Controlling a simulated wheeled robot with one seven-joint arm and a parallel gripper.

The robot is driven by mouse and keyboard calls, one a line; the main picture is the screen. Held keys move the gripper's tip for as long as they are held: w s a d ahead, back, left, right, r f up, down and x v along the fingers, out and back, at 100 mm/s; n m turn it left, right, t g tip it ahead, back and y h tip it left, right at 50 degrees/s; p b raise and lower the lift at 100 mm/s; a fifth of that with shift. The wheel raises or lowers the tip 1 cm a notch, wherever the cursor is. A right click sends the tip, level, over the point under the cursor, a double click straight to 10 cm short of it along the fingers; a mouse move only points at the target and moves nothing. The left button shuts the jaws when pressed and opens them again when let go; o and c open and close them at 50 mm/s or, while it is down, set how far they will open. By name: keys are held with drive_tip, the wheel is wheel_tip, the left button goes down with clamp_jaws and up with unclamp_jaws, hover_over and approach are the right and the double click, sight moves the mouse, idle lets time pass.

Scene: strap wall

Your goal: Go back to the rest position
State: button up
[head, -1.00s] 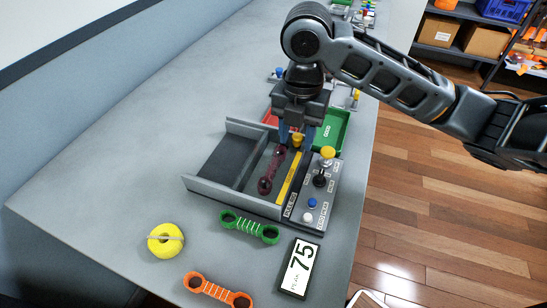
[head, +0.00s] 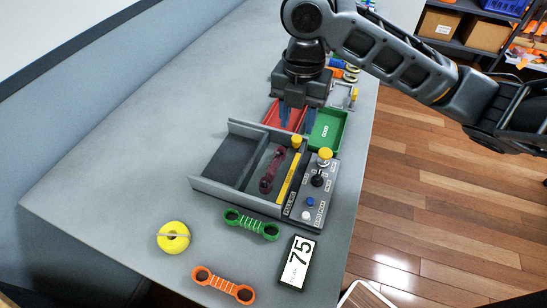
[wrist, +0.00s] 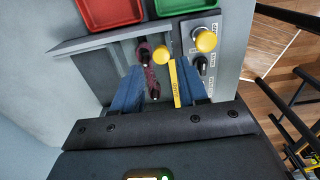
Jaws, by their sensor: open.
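My gripper (head: 291,116) is open and empty, its blue fingers pointing down above the far end of the grey test fixture, near the red tray. In the wrist view the two blue fingers (wrist: 160,92) stand apart, with the fixture below and beyond them. A dark maroon strap (head: 272,170) lies in the fixture's channel, beside a yellow bar (head: 290,177) and a yellow knob (head: 296,141). The strap also shows between the fingers in the wrist view (wrist: 150,75), apart from them.
A red tray (head: 277,114) and green tray (head: 337,132) stand behind the fixture (head: 207,188). The table's left side is clear.

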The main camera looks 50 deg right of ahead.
drive_tip(key=shift+r+p, duration=0.35)
drive_tip(key=shift+r, duration=0.05)
drive_tip(key=shift+c, duration=1.4)
wheel_tip(320, 180, up, 5)
drive_tip(key=p, duration=0.3)
drive_tip(key=shift+r, duration=0.1)
drive_tip(key=c, duration=0.3)
